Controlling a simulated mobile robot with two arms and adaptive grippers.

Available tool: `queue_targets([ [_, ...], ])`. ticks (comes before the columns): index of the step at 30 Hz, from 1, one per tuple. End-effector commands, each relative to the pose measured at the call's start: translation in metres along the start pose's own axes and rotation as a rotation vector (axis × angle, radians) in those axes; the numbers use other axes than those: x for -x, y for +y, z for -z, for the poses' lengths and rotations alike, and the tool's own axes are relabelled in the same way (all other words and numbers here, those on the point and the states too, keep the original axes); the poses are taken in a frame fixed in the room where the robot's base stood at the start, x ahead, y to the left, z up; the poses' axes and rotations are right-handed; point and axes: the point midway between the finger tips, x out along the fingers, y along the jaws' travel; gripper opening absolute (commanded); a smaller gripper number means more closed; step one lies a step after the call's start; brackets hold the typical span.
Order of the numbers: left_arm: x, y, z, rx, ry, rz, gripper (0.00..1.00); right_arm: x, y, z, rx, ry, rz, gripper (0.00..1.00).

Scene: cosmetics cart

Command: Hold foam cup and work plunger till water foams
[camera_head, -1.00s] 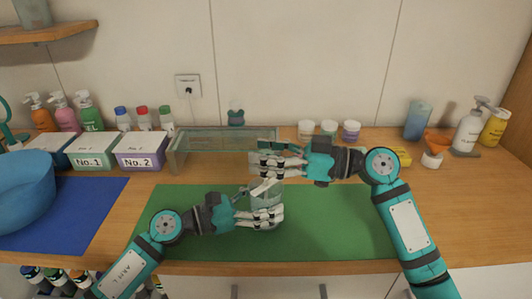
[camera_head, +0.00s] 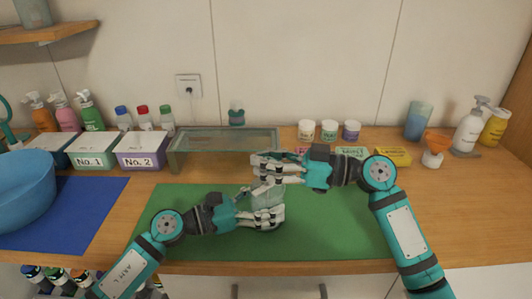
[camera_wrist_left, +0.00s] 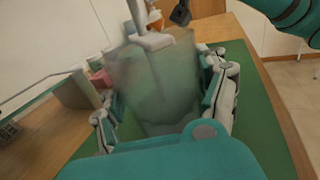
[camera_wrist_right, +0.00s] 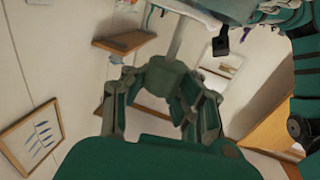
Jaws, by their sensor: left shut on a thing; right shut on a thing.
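The foam cup (camera_head: 266,193) is translucent and stands over the green mat, partly hidden by my fingers. My left gripper (camera_head: 270,214) is shut around it. My right gripper (camera_head: 270,170) is just above the cup, shut on the plunger. In the right wrist view the plunger's teal handle (camera_wrist_right: 165,76) sits between the fingers, its pale rod (camera_wrist_right: 180,38) running to the cup.
The green mat (camera_head: 340,225) is clear around the grippers. Behind stand a glass shelf (camera_head: 225,136), several small jars (camera_head: 329,131) and colored boxes (camera_head: 393,156). Boxes No.1 (camera_head: 93,158) and No.2 (camera_head: 140,158), a blue mat (camera_head: 85,215) and a blue bowl (camera_head: 22,190) are left.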

Motion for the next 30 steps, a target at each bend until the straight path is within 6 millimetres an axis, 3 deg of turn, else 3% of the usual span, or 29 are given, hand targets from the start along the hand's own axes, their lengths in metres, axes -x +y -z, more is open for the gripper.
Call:
queue_targets([
  [1, 0.003, 0.004, -0.002, 0.001, -0.003, -0.011, 0.29, 0.004, 0.004, -0.013, -0.002, -0.007, -0.012, 0.00],
  [5, 0.003, 0.005, -0.002, 0.001, -0.004, -0.013, 0.29, 0.004, 0.004, -0.030, 0.002, -0.007, -0.014, 0.00],
  [14, 0.004, 0.007, -0.002, 0.001, -0.003, -0.016, 0.29, 0.005, 0.005, -0.033, 0.006, -0.009, -0.016, 0.00],
  [15, 0.004, 0.007, -0.002, 0.001, -0.003, -0.016, 0.29, 0.005, 0.005, -0.033, 0.006, -0.009, -0.016, 0.22],
  [22, 0.003, 0.005, -0.002, 0.000, -0.003, -0.011, 0.29, 0.004, 0.003, -0.032, 0.004, -0.007, -0.011, 0.52],
  [30, 0.002, 0.003, -0.002, 0.000, -0.003, -0.007, 0.29, 0.003, 0.002, -0.032, 0.003, -0.004, -0.008, 0.53],
])
